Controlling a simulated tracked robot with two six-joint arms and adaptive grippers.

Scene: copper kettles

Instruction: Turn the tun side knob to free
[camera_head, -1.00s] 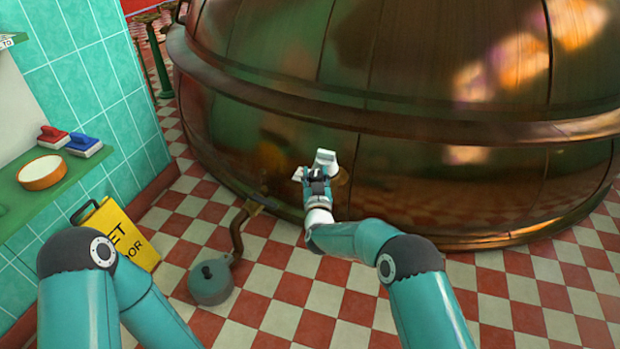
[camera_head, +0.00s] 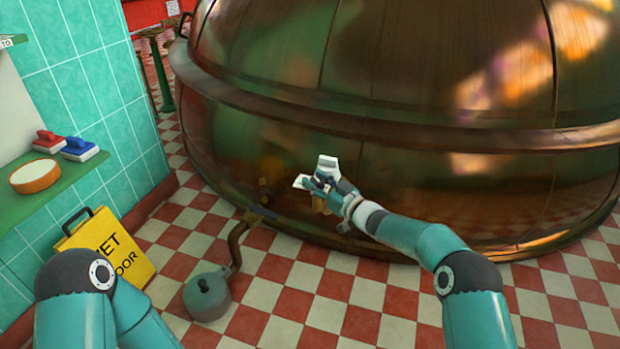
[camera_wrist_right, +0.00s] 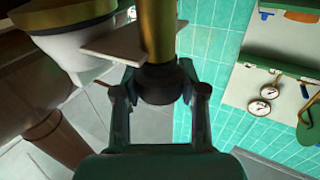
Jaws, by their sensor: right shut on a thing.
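The large copper tun (camera_head: 420,170) fills the upper right of the head view. My right gripper (camera_head: 318,186) is at its lower side, beside white plates (camera_head: 327,163). In the right wrist view, my right gripper (camera_wrist_right: 163,92) is shut on a dark round knob (camera_wrist_right: 160,84), with one finger on each side. A brass stem (camera_wrist_right: 158,30) runs up from the knob. The knob is hard to make out behind the gripper in the head view, and I cannot read its setting. My left gripper is out of view.
A grey-green round vessel (camera_head: 207,296) with a brown pipe (camera_head: 237,243) stands on the checked floor below the tun. A yellow sign (camera_head: 108,245) leans by the tiled wall. A green shelf (camera_head: 40,190) at left holds a bowl (camera_head: 34,177) and two brushes. Floor at lower middle is clear.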

